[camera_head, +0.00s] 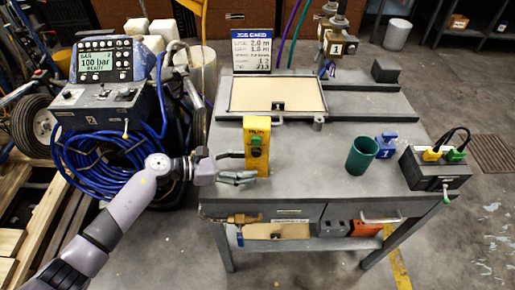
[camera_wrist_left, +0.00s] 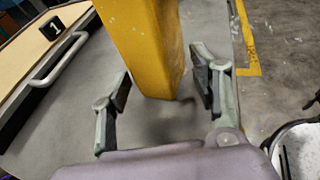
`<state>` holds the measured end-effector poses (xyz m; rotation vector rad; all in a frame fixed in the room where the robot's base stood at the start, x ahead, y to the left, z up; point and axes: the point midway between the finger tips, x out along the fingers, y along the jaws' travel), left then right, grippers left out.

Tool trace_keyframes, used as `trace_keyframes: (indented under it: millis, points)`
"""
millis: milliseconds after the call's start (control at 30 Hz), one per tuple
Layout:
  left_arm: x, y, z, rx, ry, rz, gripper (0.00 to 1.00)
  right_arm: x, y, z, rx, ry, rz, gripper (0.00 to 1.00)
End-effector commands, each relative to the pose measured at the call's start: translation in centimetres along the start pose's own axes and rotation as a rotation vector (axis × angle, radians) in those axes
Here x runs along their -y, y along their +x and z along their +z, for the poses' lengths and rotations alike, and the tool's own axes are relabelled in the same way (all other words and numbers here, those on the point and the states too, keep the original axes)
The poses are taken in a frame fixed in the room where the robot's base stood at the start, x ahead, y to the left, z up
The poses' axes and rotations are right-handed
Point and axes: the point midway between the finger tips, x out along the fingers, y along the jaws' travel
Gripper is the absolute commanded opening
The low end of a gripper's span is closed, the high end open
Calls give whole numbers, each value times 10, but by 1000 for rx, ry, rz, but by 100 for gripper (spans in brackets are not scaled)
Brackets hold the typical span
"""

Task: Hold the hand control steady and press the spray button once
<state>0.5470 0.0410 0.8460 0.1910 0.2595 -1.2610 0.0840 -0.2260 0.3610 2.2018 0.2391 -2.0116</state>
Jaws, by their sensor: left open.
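The hand control is an upright yellow box (camera_head: 257,158) at the front edge of the grey workbench (camera_head: 320,190). It has a green button (camera_head: 256,140) on its front and a dark one just below. My left gripper (camera_head: 246,168) is open and reaches in from the left at the lower part of the box. In the left wrist view the yellow box (camera_wrist_left: 150,50) stands between the two spread fingers (camera_wrist_left: 163,85), with gaps on both sides. Its buttons are not visible there. My right gripper is not in view.
A green cup (camera_head: 361,156), a blue weight-like block (camera_head: 386,146) and a black box with yellow and green plugs (camera_head: 434,170) stand to the right. A job card (camera_head: 253,50) stands behind. The sprayer unit (camera_head: 105,85) with blue hose is left of the bench.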

Motion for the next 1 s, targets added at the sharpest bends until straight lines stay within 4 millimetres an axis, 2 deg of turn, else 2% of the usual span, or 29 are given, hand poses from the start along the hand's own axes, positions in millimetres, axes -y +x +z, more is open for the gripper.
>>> trace_keyframes:
  millis: [33,300,667,1000]
  points:
    - [0,9,-4,1,3,-1,56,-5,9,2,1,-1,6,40]
    - [0,31,-2,0,1,-1,56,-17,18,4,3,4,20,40]
    - [0,34,-1,0,0,1,56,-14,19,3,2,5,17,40]
    - [0,34,-1,0,0,0,35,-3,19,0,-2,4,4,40]
